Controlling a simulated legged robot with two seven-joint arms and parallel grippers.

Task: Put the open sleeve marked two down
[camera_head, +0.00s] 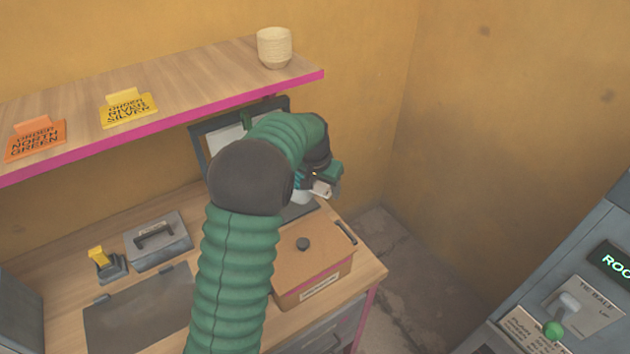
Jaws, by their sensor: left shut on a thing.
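My left arm, green and ribbed, rises from the bottom middle and bends right. Its gripper (327,182) is over the table's back right end, beside the brown box. The gripper is shut on a small pale thing (321,188), mostly hidden by the gripper. I cannot make out a mark on it, nor tell whether it is the open sleeve marked two. No other sleeve can be made out. A dark-framed panel (201,150) stands behind the arm, partly hidden by it. My right gripper is not in view.
A brown box (315,269) with a dark knob sits at the table's right end. A grey handled box (158,240), a yellow-levered device (107,264) and a dark mat (135,312) are left. The shelf (190,80) holds a cup (274,47) and two order signs.

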